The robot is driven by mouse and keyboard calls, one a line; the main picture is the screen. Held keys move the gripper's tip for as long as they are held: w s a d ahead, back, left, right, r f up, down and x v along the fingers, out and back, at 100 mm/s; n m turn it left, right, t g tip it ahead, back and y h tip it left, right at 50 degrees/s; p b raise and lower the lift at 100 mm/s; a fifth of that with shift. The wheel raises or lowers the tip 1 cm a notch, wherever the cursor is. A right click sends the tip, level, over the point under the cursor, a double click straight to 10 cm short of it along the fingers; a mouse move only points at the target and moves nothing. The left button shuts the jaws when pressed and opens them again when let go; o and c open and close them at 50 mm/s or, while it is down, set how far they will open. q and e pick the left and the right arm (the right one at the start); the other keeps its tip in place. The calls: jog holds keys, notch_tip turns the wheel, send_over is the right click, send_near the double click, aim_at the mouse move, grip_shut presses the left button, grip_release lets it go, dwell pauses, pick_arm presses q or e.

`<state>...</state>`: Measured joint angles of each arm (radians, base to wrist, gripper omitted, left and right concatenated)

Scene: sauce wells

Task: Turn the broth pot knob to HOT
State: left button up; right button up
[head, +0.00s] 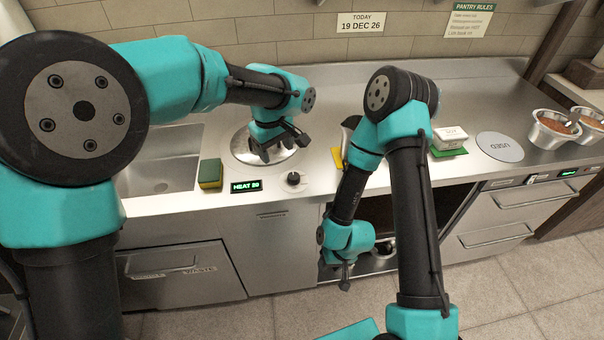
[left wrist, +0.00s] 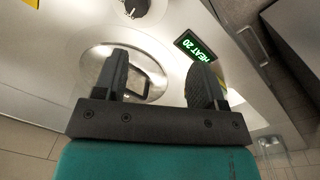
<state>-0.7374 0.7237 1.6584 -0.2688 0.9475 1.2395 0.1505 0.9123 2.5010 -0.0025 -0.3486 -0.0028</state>
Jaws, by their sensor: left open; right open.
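A small dark knob (head: 293,179) sits on the counter front, right of a black display (head: 245,186) with green text that seems to read HEAT 20. The knob is partly cut off at the top edge of the left wrist view (left wrist: 133,7); the display also shows there (left wrist: 195,46). A round metal pot top or lid (head: 240,153) is set in the counter behind them. My left gripper (head: 278,149) is open and empty over this round top, behind the knob and apart from it. My right gripper (head: 345,272) is open and hangs low in front of the counter.
A sink (head: 160,172) and a green-yellow sponge (head: 210,173) are to the left. A white box (head: 450,137) on a green pad, a round USED plate (head: 500,147) and metal sauce wells (head: 552,128) are to the right. An open cabinet bay lies behind my right gripper.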

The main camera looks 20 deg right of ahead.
pick_arm(q)
notch_tip(320, 180, up, 6)
jog(key=f+n, duration=0.1)
send_over(293, 175)
jog(key=shift+s+a+r, duration=0.25)
jog(key=shift+s+a, duration=0.05)
jog(key=shift+a, duration=0.15)
jog(key=shift+f, duration=0.15)
jog(key=f, duration=1.7)
jog(key=shift+w+d+f, duration=0.1)
jog(key=shift+w+d, duration=0.1)
jog(key=shift+d, duration=0.2)
jog(key=shift+c, duration=0.2)
jog(key=c, duration=0.9)
